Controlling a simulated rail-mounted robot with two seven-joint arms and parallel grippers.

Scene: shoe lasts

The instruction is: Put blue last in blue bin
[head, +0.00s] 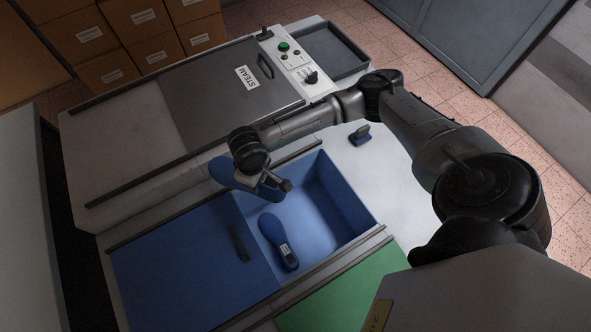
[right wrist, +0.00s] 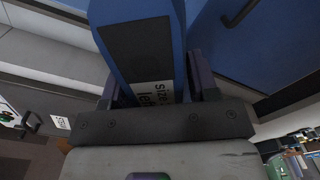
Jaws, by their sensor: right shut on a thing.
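My right gripper (head: 268,184) is shut on a blue last (head: 228,173) and holds it above the back left part of the open blue bin (head: 345,190). In the right wrist view the blue last (right wrist: 130,25) sits between the fingers (right wrist: 155,88), with a dark patch and a white size label facing the camera. A second blue last (head: 275,236) with a white label lies inside the bin. My left gripper is not in view.
A blue lid (head: 185,265) with a dark handle lies left of the bin opening. A green panel (head: 340,292) is in front. A grey steam box (head: 220,95) and control panel (head: 290,55) stand behind.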

